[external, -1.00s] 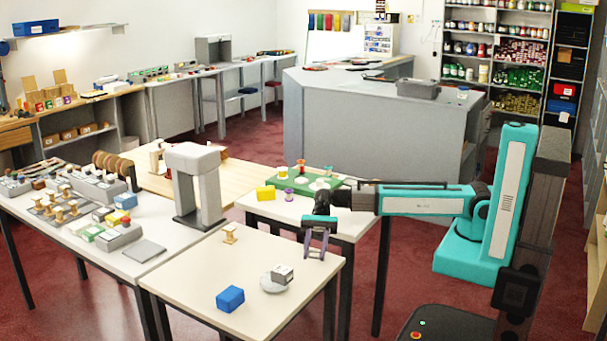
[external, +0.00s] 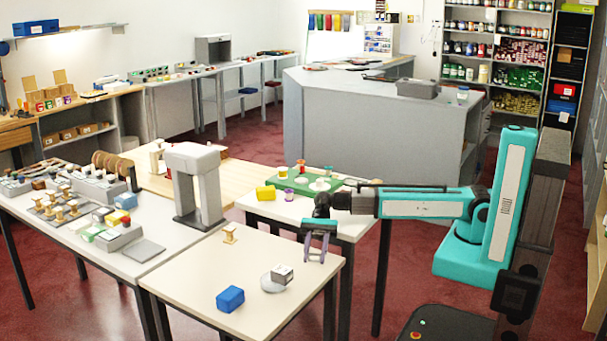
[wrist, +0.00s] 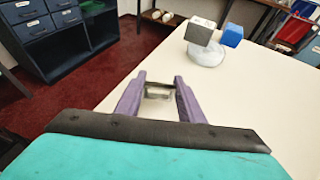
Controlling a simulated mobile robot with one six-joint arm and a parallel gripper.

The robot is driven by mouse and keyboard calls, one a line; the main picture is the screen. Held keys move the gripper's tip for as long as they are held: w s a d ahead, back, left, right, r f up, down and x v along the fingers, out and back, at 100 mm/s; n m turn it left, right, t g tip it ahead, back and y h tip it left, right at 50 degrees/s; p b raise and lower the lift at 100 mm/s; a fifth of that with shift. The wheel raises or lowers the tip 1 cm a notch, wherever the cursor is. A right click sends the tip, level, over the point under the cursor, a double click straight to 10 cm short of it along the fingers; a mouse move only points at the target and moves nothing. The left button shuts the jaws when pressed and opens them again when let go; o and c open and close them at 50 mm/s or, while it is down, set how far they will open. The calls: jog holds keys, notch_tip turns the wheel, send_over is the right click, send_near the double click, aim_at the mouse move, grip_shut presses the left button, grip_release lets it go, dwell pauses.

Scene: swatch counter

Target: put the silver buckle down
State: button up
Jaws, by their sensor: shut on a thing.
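My gripper (external: 315,260) points down over the right-hand part of the pale front table (external: 245,265). In the wrist view its two purple fingers (wrist: 159,88) are shut on the silver buckle (wrist: 159,91), a small, pale metallic frame between the fingertips.
A grey-white block (external: 283,274) is at a round pale dish (external: 271,284), left of my gripper. A blue box (external: 230,298) lies nearer the front, and a wooden spool (external: 230,234) stands at the back. The table between them is clear.

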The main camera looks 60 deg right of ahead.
jog(key=shift+f, duration=0.45)
jog(key=o, duration=1.1)
